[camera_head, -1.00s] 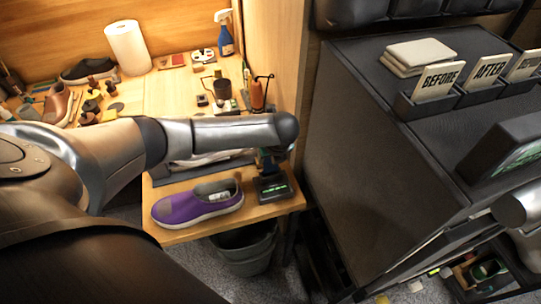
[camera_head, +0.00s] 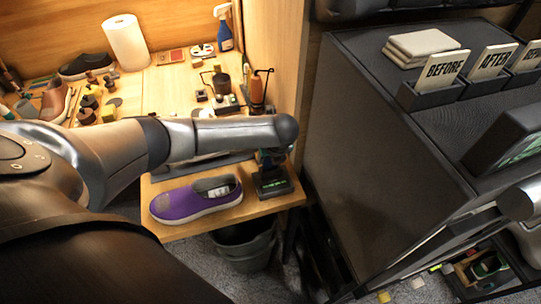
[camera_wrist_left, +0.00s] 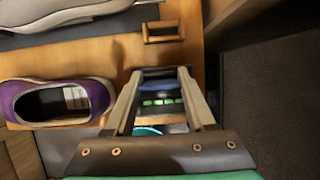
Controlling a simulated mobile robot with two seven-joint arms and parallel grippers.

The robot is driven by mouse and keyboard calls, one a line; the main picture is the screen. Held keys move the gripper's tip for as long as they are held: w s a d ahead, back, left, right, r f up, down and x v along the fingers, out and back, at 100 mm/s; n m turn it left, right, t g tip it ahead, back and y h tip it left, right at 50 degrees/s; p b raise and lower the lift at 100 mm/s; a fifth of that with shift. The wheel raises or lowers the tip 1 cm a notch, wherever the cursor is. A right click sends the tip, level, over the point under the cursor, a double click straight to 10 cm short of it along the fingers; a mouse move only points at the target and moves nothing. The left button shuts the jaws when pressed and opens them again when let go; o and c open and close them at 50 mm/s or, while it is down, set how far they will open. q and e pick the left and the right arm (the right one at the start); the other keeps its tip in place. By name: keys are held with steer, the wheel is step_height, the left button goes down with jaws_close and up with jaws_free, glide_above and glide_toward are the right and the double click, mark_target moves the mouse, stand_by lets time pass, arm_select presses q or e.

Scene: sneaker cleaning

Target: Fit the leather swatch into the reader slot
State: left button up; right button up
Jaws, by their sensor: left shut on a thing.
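The reader (camera_head: 272,184) is a dark block with a green lit display. It stands at the right end of the wooden bench, beside a purple shoe (camera_head: 196,203). My left gripper (camera_head: 270,158) is right over the reader, pointing down. In the left wrist view my left gripper (camera_wrist_left: 160,73) is shut on a small blue piece (camera_wrist_left: 160,86), which looks like the leather swatch. The reader's green display (camera_wrist_left: 161,102) shows between the fingers. The slot is hidden, so I cannot tell whether the swatch is inside it. My right gripper is out of view.
A wooden wall panel (camera_head: 272,50) rises behind the bench's right side. A dark bin (camera_head: 245,247) stands below. A paper roll (camera_head: 126,42), spray bottle (camera_head: 224,28) and cups crowd the back. A dark cabinet (camera_head: 385,150) with BEFORE and AFTER cards is at right.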

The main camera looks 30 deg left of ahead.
arm_select(q)
steer(key=shift+f, duration=0.35)
steer(key=o, duration=1.3)
steer(key=shift+o, duration=0.2)
steer(key=shift+r, duration=0.1)
steer(key=p+v, duration=0.3)
steer(key=v, duration=1.2)
steer(key=shift+s+d, duration=0.1)
steer(key=shift+d, duration=0.1)
